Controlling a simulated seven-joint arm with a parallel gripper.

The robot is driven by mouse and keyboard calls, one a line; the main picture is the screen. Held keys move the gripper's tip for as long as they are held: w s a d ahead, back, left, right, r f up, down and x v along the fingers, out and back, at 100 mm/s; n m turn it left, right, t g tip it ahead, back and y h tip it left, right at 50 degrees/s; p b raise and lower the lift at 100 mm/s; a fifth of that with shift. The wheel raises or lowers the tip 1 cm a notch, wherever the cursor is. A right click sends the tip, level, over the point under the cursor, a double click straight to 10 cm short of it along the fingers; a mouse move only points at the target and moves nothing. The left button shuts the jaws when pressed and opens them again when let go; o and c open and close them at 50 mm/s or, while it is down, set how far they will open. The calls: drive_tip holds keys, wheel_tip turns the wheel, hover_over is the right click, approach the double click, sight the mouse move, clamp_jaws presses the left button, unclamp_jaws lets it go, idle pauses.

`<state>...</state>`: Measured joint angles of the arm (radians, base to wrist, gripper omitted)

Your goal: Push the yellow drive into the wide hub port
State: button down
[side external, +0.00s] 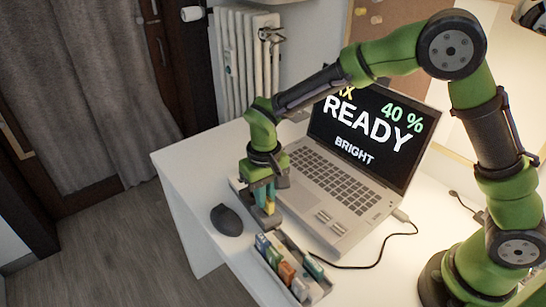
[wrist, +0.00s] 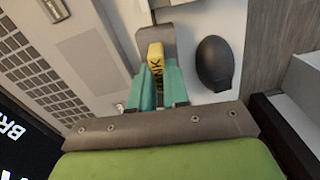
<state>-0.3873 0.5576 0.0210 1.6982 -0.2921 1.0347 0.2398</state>
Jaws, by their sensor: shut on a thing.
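The yellow drive (wrist: 155,60) shows in the wrist view with dark lettering, partly hidden by the fingers. My gripper (wrist: 158,84) is shut on it, with a teal finger on each side. The grey hub (wrist: 154,36) lies just beyond the drive's far end. In the side view my gripper (side external: 262,196) points down right above the hub (side external: 266,217), between the mouse and the laptop. The hub's ports are hidden, and I cannot tell whether the drive is touching or inside one.
A tray (side external: 322,291) with several coloured drives stands in front of the hub. A dark mouse (side external: 226,220) lies to the left. The open laptop (side external: 335,180) is close on the right; its screen reads READY, BRIGHT and 40 %. A black cable (side external: 385,250) runs across the desk.

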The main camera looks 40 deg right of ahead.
drive_tip(key=shift+f, duration=0.45)
drive_tip(key=c, duration=1)
unclamp_jaws()
drive_tip(key=shift+c, duration=0.2)
drive_tip(key=shift+r, duration=0.1)
wheel_tip(320, 180, up, 17)
